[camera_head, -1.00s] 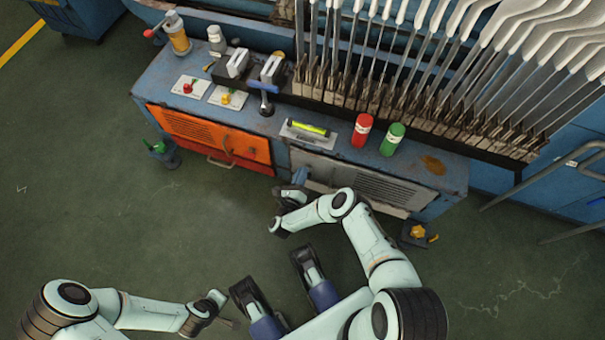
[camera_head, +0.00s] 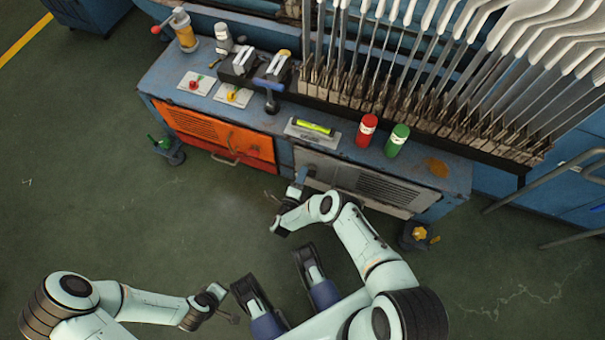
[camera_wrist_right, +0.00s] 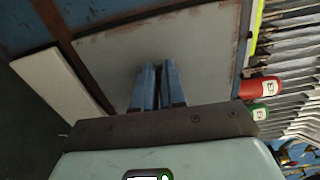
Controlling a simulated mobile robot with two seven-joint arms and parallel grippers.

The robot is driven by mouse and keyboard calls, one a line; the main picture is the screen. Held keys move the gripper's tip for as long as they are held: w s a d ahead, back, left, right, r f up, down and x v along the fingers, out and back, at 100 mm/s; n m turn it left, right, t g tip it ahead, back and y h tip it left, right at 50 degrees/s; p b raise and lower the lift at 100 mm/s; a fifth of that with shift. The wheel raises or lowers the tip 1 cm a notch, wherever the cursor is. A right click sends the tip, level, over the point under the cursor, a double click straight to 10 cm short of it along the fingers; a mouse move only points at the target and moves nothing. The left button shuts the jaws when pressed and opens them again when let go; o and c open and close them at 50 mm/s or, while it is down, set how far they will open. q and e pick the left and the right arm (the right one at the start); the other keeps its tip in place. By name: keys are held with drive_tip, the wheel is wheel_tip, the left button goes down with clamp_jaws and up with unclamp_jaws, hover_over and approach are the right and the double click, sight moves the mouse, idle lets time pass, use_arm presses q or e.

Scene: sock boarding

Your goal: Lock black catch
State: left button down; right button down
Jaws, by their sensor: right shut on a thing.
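My right gripper (camera_head: 301,176) is at the left end of the grey vented door (camera_head: 375,187) on the front of the blue bench. In the right wrist view its two blue fingers (camera_wrist_right: 157,76) are close together with their tips against the plain grey panel (camera_wrist_right: 185,50). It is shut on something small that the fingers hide. My left gripper (camera_head: 226,312) hangs over the floor at the lower left, away from the bench. It is too small to tell if it is open.
An orange vented door (camera_head: 220,138) is left of the grey one. A spirit level (camera_head: 314,128), a red bottle (camera_head: 367,131) and a green bottle (camera_head: 397,141) stand on the bench top (camera_head: 345,158). The floor (camera_head: 110,215) at left is clear.

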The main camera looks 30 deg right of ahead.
drive_tip(key=shift+s+d+f+n, duration=0.15)
drive_tip(key=shift+s+d+n, duration=0.1)
drive_tip(key=shift+d+n, duration=0.05)
idle(0.4)
drive_tip(key=c, duration=1.2)
unclamp_jaws()
drive_tip(key=shift+a, duration=0.15)
